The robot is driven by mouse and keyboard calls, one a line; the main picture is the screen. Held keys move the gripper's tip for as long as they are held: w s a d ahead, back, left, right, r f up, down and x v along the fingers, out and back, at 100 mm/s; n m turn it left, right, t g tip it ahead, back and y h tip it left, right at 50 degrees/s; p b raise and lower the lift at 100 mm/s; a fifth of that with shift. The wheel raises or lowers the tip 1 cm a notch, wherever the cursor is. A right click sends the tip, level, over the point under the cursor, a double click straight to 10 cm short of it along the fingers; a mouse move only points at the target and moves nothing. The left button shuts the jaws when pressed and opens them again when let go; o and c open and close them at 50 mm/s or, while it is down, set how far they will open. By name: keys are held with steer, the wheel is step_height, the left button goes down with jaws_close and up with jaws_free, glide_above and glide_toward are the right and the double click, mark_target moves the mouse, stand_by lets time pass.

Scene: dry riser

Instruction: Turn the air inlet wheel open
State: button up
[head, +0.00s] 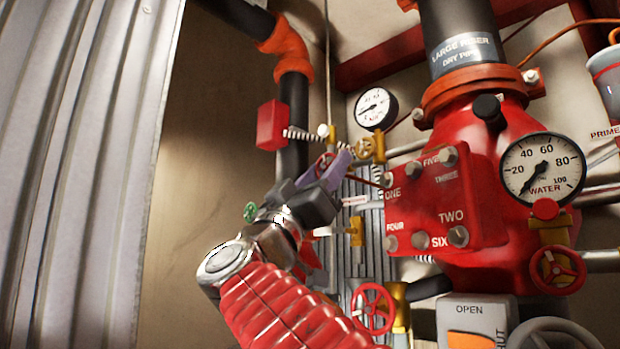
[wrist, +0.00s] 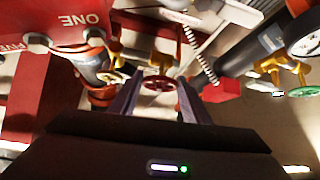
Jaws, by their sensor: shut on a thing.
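A small red handwheel (head: 322,163) on a brass valve shows at the fingertips in the head view, partly covered by my gripper (head: 327,172). In the wrist view the red wheel (wrist: 157,84) lies between the two fingertips of my gripper (wrist: 158,92). The gripper is shut on this wheel, one finger on each side. I cannot read a label that names the wheel as the air inlet. The near finger and wrist hide part of its valve in the head view.
A brass wheel (head: 365,147) is close to the right of my gripper. The red numbered cover (head: 445,205) and dry pipe body are further right. A green wheel (head: 250,212) shows beside my wrist. Another red wheel (head: 373,308) is below. Corrugated metal (head: 85,170) fills the left.

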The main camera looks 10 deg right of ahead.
steer(key=shift+n+t+y, duration=0.4)
steer(key=shift+n+y, duration=0.2)
steer(key=shift+s+d+n+t+y, duration=0.1)
steer(key=shift+n+t+y, duration=0.7)
steer(key=shift+n+y, duration=0.8)
steer(key=shift+n+t+y, duration=0.8)
steer(key=shift+n+y, duration=0.4)
steer(key=shift+n, duration=0.7)
steer(key=shift+n+t+y, duration=0.3)
steer(key=shift+n+y, duration=1.5)
steer(key=shift+n, duration=0.5)
steer(key=shift+n+y, duration=1.2)
steer(key=shift+n, duration=0.2)
steer(key=shift+n+g+y, duration=0.65)
steer(key=shift+n+y, duration=0.1)
steer(key=shift+n, duration=0.5)
steer(key=shift+n+g+y, duration=0.65)
steer(key=shift+n+y, duration=0.1)
steer(key=shift+n, duration=0.5)
steer(key=shift+n+g+y, duration=0.7)
steer(key=shift+n+g, duration=0.8)
steer(key=shift+n, duration=0.2)
steer(key=o, duration=0.8)
steer(key=shift+o, duration=1.2)
steer(key=shift+r, duration=0.15)
